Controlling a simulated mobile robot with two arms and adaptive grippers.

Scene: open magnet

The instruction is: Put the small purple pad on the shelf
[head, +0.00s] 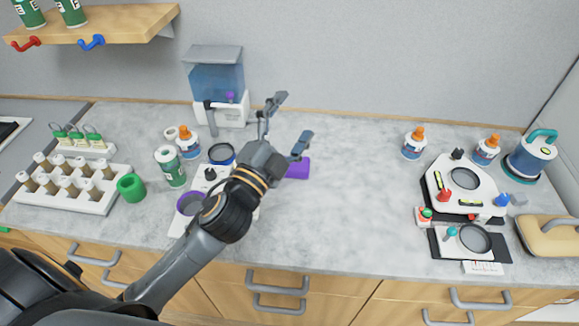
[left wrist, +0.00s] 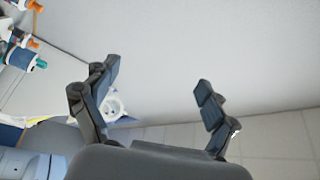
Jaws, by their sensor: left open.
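The small purple pad (head: 298,168) lies flat on the counter in the head view, just right of my left gripper and partly behind its finger. My left gripper (head: 290,118) is open and empty, raised above the counter with its fingers toward the back wall. In the left wrist view its two fingers (left wrist: 158,100) stand wide apart with nothing between them; the pad does not show there. The wooden shelf (head: 110,24) is on the wall at the upper left, with green-and-white cans on it and red and blue hooks below. My right gripper is not in view.
A blue water dispenser (head: 215,85) stands behind my left gripper. A rack of vials (head: 75,187), a green ring (head: 131,187) and bottles stand at the left. White devices (head: 463,190) and bottles stand at the right. The counter's middle (head: 350,200) is clear.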

